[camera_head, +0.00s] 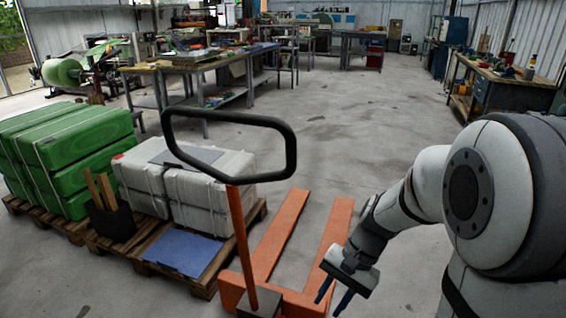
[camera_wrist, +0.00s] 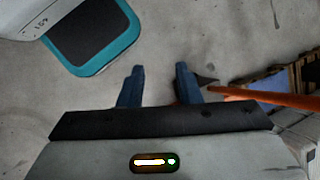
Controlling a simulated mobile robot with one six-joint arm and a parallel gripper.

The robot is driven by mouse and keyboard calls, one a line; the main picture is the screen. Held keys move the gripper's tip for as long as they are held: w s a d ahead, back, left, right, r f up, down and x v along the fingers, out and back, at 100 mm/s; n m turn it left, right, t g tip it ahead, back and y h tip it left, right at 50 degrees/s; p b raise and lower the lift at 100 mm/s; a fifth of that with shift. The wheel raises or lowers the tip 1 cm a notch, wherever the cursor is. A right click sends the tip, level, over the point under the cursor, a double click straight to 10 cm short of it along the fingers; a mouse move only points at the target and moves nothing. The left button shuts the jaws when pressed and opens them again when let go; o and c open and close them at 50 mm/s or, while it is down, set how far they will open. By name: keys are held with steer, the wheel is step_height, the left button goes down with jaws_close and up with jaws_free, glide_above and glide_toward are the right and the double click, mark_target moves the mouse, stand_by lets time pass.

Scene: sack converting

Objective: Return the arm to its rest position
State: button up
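My gripper (camera_head: 334,294) hangs at the lower right of the head view, at the end of my bent arm, over the concrete floor beside an orange pallet jack (camera_head: 270,250). Its two fingers are apart with nothing between them. The wrist view also shows the two blue fingers of my gripper (camera_wrist: 158,84) spread, with bare grey floor beyond them.
The pallet jack's black loop handle (camera_head: 290,150) stands up left of my arm. Pallets carry green bundles (camera_head: 65,155), white bales (camera_head: 205,190) and a blue sheet (camera_head: 183,252). Workbenches (camera_head: 510,90) stand behind. The central floor (camera_head: 370,130) is clear.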

steer(key=s+d+r+n+t+h+p, duration=0.2)
steer(key=s+r+n+p, duration=0.1)
steer(key=r, duration=0.5)
steer(key=s+d+r+n+t+h+p, duration=0.3)
steer(key=r+p, duration=0.1)
steer(key=r, duration=0.5)
steer(key=shift+s+p, duration=0.25)
steer(key=shift+p, duration=0.15)
steer(key=shift+a+r, duration=0.1)
stand_by(1.1)
